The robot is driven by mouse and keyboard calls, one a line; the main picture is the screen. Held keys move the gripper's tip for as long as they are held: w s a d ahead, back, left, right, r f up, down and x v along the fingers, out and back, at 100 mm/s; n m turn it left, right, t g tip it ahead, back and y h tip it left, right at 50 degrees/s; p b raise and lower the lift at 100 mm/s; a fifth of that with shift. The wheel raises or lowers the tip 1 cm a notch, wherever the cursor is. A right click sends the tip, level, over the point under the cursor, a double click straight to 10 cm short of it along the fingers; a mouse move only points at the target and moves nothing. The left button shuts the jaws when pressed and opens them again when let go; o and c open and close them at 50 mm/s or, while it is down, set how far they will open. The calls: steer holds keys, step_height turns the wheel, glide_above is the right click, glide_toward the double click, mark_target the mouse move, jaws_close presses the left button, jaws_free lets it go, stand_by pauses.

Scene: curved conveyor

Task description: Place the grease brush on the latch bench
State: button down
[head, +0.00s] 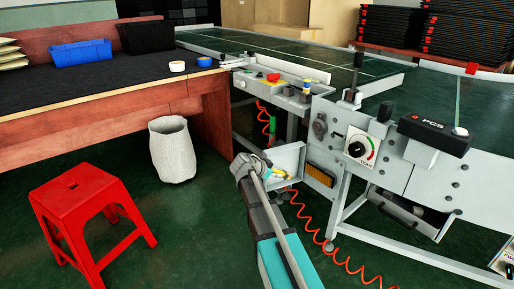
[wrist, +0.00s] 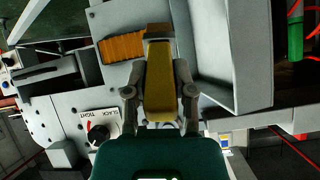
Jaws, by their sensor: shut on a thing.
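My gripper (head: 272,174) is low beside the conveyor's side in the head view, partly hidden behind my own arm. In the wrist view my gripper (wrist: 160,108) has its two fingers closed on the sides of a yellow handle with a brown far end, which I take to be the grease brush (wrist: 160,84). A bit of its yellow shows in the head view (head: 284,175). The brush is in front of the grey side plate. No bench is labelled as the latch bench; a wooden bench (head: 105,136) with a dark top stands at left.
An open grey bin (wrist: 238,55) is right of the brush in the wrist view. An orange ribbed block (wrist: 122,46) is on the plate at left. A knob (head: 357,149), coiled red hose (head: 340,258), red stool (head: 82,195) and white basket (head: 172,150) stand around.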

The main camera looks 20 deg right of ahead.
step_height(320, 180, up, 48)
steer(key=p, duration=4.8)
steer(key=shift+r, duration=0.15)
